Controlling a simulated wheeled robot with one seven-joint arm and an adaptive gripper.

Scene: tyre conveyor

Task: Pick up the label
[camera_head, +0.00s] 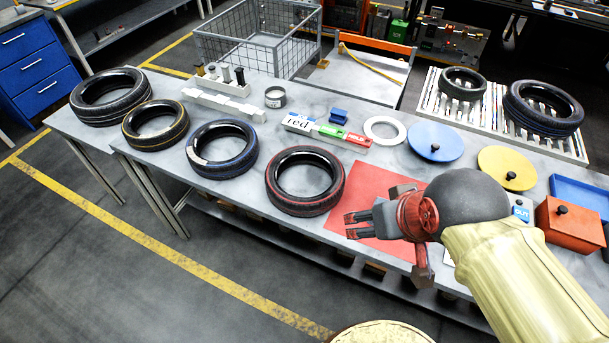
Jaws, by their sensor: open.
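A white label reading "red" (299,121) lies at the left end of a strip with green and red sections, near the middle of the table. My gripper (352,225) is open over the red square mat (366,183), nearer the front edge and to the right of the label. Its fingers point left and nothing shows between them. The gripper is apart from the label, with a tyre and the mat around the space between. My arm hides part of the table's right side.
Several tyres line the table's left and front, one red-striped (305,181) just left of my gripper. A white ring (384,130), blue disc (435,141), yellow disc (507,167) and red box (571,226) stand behind or right. A tyre rack (476,113) is behind.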

